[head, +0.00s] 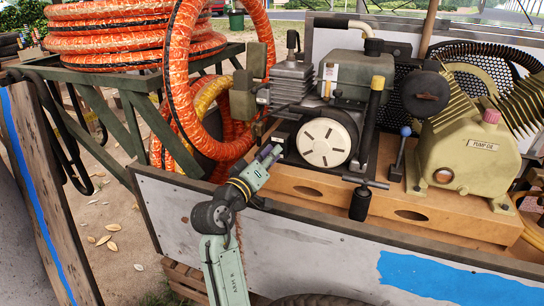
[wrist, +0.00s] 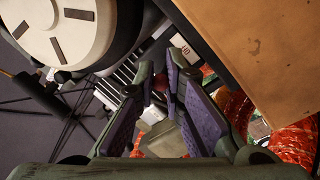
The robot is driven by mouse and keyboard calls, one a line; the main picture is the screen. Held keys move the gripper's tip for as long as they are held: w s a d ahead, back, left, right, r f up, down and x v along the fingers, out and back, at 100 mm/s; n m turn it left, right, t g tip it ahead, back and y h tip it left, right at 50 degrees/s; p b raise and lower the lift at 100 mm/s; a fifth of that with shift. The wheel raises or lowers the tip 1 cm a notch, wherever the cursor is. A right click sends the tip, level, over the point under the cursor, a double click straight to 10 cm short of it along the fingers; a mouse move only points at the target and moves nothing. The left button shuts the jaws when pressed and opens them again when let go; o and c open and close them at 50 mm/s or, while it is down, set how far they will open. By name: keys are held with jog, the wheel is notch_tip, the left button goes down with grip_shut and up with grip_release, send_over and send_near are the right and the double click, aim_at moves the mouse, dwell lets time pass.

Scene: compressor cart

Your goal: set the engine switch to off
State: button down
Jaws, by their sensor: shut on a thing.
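The engine (head: 325,142) has a round white slotted cover and sits on the orange-brown bed of the cart. My gripper (head: 270,154) reaches up to the left side of this engine, beside a small pale panel (head: 279,138). In the wrist view the purple-padded fingers of my gripper (wrist: 160,80) close in around a small red part (wrist: 160,84), which looks like the engine switch. A white label (wrist: 185,51) with dark letters, seen upside down, is just beyond the fingertips. The fingers hide most of the switch, and I cannot tell its position.
The white cover (wrist: 65,30) is close to my gripper at upper left in the wrist view. Orange hose coils (head: 120,35) hang left of the engine. A black-handled lever (head: 361,200) and the pump (head: 470,150) stand to the right. The cart's side wall (head: 330,255) runs in front.

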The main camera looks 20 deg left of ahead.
jog(key=c, duration=1.6)
grip_release()
jog(key=v, duration=1.2)
jog(key=shift+c, duration=0.2)
